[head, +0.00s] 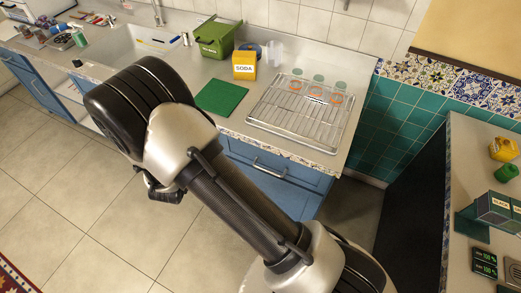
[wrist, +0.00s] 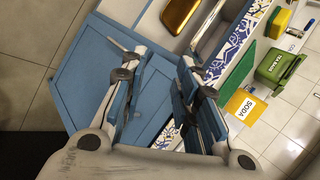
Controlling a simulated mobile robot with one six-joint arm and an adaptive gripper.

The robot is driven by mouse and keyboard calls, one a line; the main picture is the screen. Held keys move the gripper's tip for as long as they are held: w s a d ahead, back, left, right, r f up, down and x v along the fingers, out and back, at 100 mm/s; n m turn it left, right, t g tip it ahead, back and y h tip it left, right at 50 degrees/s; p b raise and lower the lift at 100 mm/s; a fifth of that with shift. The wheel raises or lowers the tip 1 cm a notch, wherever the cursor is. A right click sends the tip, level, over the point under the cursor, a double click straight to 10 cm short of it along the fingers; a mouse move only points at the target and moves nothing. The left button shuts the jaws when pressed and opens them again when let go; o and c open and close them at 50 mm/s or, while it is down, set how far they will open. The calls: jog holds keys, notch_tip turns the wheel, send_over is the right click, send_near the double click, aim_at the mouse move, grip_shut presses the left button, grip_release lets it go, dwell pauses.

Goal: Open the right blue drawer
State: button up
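The right blue drawer (head: 275,174) is below the counter's front edge in the head view, with a silver bar handle (head: 269,169) across its front. It looks closed, and my arm covers its left part. My gripper (wrist: 157,54) shows in the wrist view with its two fingers apart and nothing visibly held between them. Blue cabinet fronts (wrist: 146,98) lie behind and between the fingers. I cannot tell which of these is the right drawer, nor whether a finger touches it. In the head view, my arm hides most of the gripper.
The counter holds a green mat (head: 221,97), a yellow SODA box (head: 244,66), a green bin (head: 214,38) and a wire rack (head: 303,108) with several glasses. An open compartment with a golden item (wrist: 181,14) shows in the wrist view. The tiled floor (head: 85,205) is clear.

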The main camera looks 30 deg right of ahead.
jog(key=s+d+f+m+h+p, duration=0.1)
jog(key=s+d+f+m+h, duration=0.35)
jog(key=s+d+f, duration=0.45)
jog(key=m+t+h, duration=0.2)
jog(key=h, duration=0.3)
send_near(269, 171)
jog(key=shift+n+y, duration=0.25)
jog(key=b+x, duration=0.2)
jog(key=x, duration=0.8)
jog(key=shift+w+d+f, duration=0.1)
jog(key=shift+d+f, duration=0.05)
jog(key=shift+d, duration=0.05)
jog(key=shift+c, duration=0.4)
grip_shut()
